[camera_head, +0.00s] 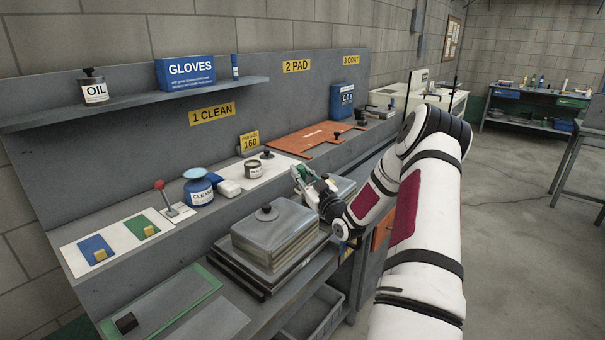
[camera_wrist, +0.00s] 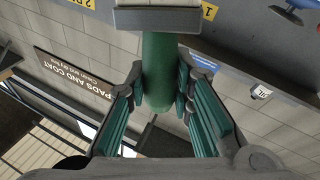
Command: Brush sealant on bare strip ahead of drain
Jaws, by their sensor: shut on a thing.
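My gripper (camera_wrist: 160,85) is shut on the green handle of a brush (camera_wrist: 157,55) in the wrist view. The handle lies between the teal finger pads. In the head view my gripper (camera_head: 308,181) is over the bench, right of the small open tin and behind the steel block. The brush is small and hard to make out there. I cannot identify the bare strip or the drain in either view.
A knobbed steel block (camera_head: 275,238) stands in front of my gripper. A labelled blue CLEAN jar (camera_head: 198,190), a small tin (camera_head: 253,170) and a red-knobbed lever (camera_head: 162,190) stand on the bench. An orange-brown board (camera_head: 310,140) lies farther back.

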